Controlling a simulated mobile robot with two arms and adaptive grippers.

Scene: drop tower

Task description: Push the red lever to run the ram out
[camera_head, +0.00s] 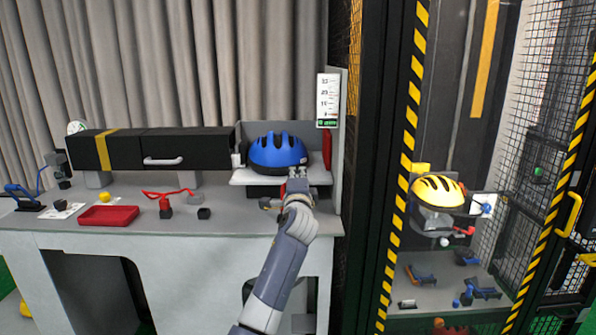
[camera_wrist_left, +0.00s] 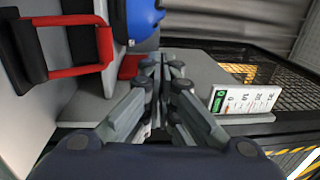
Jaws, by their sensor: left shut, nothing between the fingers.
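A red U-shaped bar (camera_wrist_left: 106,46) on a dark bracket fills the left of the left wrist view and looks like the lever. The ram cannot be made out clearly. My right gripper is not seen.
A white scale card (camera_head: 328,98) stands on the right panel. The bench (camera_head: 235,215) holds a red tray (camera_head: 108,216), a long black box (camera_head: 170,146) and small tools. A black-and-yellow cage (camera_head: 407,170) with a yellow helmet (camera_head: 438,189) stands on the right.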

